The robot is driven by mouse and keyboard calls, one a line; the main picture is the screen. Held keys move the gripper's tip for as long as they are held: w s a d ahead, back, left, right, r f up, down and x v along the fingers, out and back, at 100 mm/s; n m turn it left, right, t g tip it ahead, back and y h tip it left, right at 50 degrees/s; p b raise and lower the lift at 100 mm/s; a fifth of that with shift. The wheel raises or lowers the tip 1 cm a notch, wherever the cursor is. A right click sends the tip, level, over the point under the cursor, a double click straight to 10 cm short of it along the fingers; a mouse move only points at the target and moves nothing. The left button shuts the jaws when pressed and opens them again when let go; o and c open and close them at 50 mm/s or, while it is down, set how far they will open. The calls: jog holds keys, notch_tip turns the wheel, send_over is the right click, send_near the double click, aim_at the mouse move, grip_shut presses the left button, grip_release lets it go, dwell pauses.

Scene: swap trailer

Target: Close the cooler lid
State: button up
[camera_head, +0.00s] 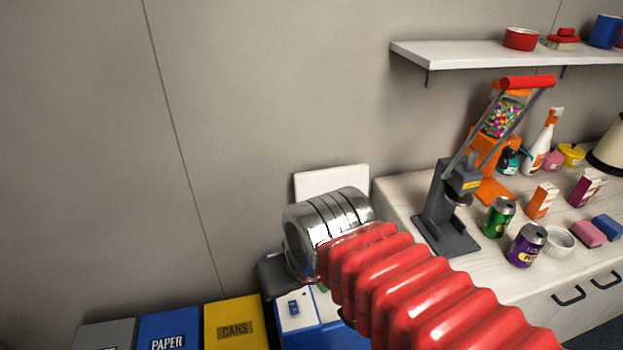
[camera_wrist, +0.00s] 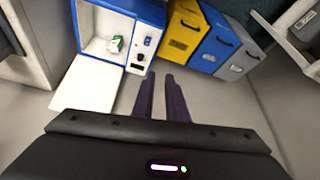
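The cooler is a blue and white box, low on the floor beside the counter. In the head view its blue and white top edge (camera_head: 308,335) shows at the bottom, partly hidden by my arm. Its white lid (camera_head: 330,180) stands raised behind my arm, near the wall. In the wrist view the cooler (camera_wrist: 110,20) is open at the upper left, with the white lid (camera_wrist: 85,88) swung out below it. A small green and white item (camera_wrist: 115,44) is inside. My gripper (camera_wrist: 161,76) has two dark fingers, apart and empty, right of the lid, not visibly touching it.
Yellow (camera_head: 233,325), blue (camera_head: 168,330) and grey (camera_head: 108,335) bins stand left of the cooler. The counter (camera_head: 400,200) on the right holds a grey press (camera_head: 450,215), cans and other items. A shelf (camera_head: 450,53) hangs above. Bare floor (camera_wrist: 220,105) shows around the fingers.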

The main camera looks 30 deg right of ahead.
jog(key=shift+w+d+f+g, duration=0.3)
jog(key=shift+w+d+f, duration=0.1)
jog(key=shift+w, duration=0.2)
jog(key=shift+w+d+f+g, duration=0.3)
jog(key=shift+w+d+f, duration=0.05)
jog(key=shift+w, duration=0.2)
grip_shut()
jog(key=m+g, duration=0.2)
jog(key=m, duration=0.1)
send_over(311, 173)
jog(key=shift+w+f, duration=0.15)
jog(key=r, duration=0.1)
jog(key=w+r, duration=0.1)
jog(key=r, duration=0.2)
jog(key=shift+w+d+r, duration=0.3)
jog(key=shift+r, duration=0.05)
jog(key=shift+s+a+r, duration=0.1)
jog(key=shift+s+a, duration=0.05)
jog(key=shift+s, duration=0.2)
jog(key=f, duration=0.3)
jog(key=w+f, duration=0.1)
jog(key=f, duration=0.6)
jog(key=shift+w, duration=0.25)
